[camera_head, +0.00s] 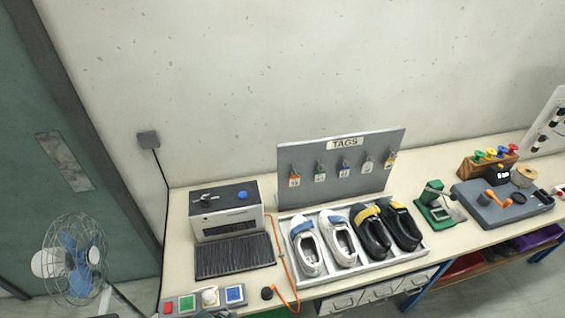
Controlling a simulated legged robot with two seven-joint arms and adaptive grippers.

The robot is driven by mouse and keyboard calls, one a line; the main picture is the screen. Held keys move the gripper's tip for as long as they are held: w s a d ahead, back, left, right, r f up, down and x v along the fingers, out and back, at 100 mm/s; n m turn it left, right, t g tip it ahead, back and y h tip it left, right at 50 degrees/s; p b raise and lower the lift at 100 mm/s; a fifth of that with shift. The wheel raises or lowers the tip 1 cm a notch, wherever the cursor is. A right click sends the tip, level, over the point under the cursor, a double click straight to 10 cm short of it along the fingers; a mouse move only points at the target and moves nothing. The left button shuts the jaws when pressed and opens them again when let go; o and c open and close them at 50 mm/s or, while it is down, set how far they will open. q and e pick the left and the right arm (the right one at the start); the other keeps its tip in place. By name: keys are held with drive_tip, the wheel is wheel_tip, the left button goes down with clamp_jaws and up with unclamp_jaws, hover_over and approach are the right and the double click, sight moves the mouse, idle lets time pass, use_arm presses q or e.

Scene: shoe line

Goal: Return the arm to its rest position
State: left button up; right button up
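Neither of my grippers can be made out in the head view, and no arm clearly shows over the workbench (180,262). A small dark shape is cut off by the bottom edge near the left end of the bench; I cannot tell what it is.
A tray (352,269) holds two white shoes (322,243) and two black shoes (385,231). Behind it stands a tag board (341,166). A grey machine (227,211) is left, a green device (438,204) and grey platform (502,207) right. A fan (75,260) stands beside the bench.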

use_arm(q)
drive_tip(key=s+a+f+n+y, duration=0.1)
drive_tip(key=s+a+n+y, duration=0.1)
drive_tip(key=s+a+n, duration=0.6)
wheel_tip(320, 180, down, 31)
drive_tip(key=s+g+b, duration=0.1)
drive_tip(key=s+b, duration=0.1)
drive_tip(key=b, duration=0.3)
drive_tip(key=s+a+f+b, duration=0.1)
drive_tip(key=s+f+b, duration=0.1)
drive_tip(key=s+f, duration=0.6)
drive_tip(key=s+a+f+g+b, duration=0.1)
drive_tip(key=s+f+b, duration=0.1)
drive_tip(key=s+f, duration=0.7)
wheel_tip(320, 180, down, 4)
drive_tip(key=shift+s+a+r+y, duration=0.25)
drive_tip(key=shift+s+y, duration=0.05)
drive_tip(key=shift+y, duration=0.1)
